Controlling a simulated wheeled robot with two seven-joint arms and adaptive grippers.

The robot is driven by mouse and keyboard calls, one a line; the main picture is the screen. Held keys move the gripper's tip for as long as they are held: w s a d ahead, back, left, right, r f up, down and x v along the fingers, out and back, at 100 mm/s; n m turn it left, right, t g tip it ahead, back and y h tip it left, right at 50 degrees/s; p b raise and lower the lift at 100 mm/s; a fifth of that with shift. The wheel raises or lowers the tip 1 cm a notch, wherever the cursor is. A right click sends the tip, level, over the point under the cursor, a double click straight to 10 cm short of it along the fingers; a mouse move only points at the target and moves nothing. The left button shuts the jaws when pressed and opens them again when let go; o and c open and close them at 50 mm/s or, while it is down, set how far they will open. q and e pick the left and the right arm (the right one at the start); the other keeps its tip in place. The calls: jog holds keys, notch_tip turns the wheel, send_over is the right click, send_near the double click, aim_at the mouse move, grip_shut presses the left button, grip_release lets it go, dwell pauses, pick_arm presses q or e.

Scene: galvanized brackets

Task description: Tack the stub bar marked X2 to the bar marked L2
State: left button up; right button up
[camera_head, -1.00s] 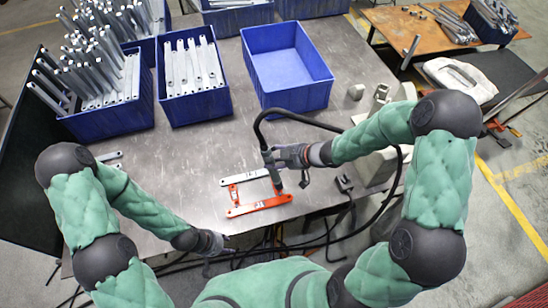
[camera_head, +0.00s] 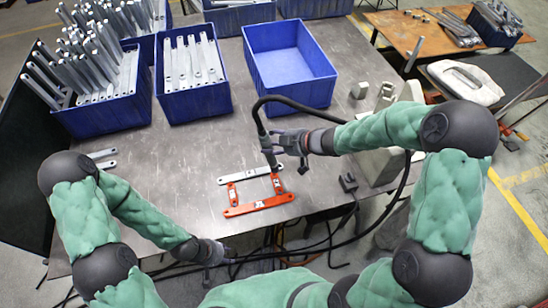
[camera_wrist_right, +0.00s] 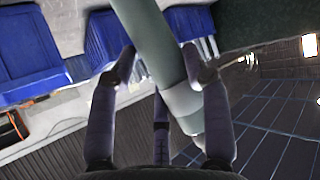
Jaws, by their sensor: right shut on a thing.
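A pale grey bar (camera_head: 245,173) and an orange bar (camera_head: 258,206) lie roughly parallel on the steel table. Two short orange stub bars, one at left (camera_head: 232,192) and one at right (camera_head: 277,186), lie between them, forming a four-sided frame. White labels show on the pieces, too small to read surely. My right gripper (camera_head: 283,143) is shut on a welding torch (camera_head: 266,143); its tip points down close to the grey bar's right end, and contact cannot be told. The torch body (camera_wrist_right: 165,55) passes between the fingers in the wrist view. My left gripper (camera_head: 218,251) hangs by the near table edge, apart from the bars.
Blue bins with grey bars (camera_head: 193,80) stand at the back left, and an empty blue bin (camera_head: 290,65) at the back middle. The torch's black cable (camera_head: 340,233) loops to the right and below. Grey blocks (camera_head: 385,95) stand at right.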

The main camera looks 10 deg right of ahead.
pick_arm(q)
jog(key=shift+s+f+b, duration=0.15)
jog(key=shift+f+b, duration=0.55)
jog(key=shift+f, duration=0.35)
pick_arm(e)
jog(key=shift+w+r, duration=0.15)
jog(key=shift+w, duration=0.25)
pick_arm(q)
notch_tip(320, 180, down, 6)
jog(key=b, duration=0.5)
jog(key=shift+r+b, duration=0.1)
jog(key=shift+b, duration=0.3)
pick_arm(e)
notch_tip(320, 180, down, 5)
jog(key=shift+f, duration=0.1)
jog(key=shift+f, duration=0.25)
pick_arm(q)
jog(key=shift+r, duration=0.2)
pick_arm(e)
jog(key=shift+s+f, duration=0.1)
jog(key=shift+f, duration=0.1)
dwell(1.1)
notch_tip(320, 180, up, 5)
jog(key=p, duration=0.6)
jog(key=shift+r, duration=0.2)
pick_arm(q)
notch_tip(320, 180, up, 6)
jog(key=shift+f, duration=0.1)
pick_arm(e)
jog(key=shift+f, duration=0.1)
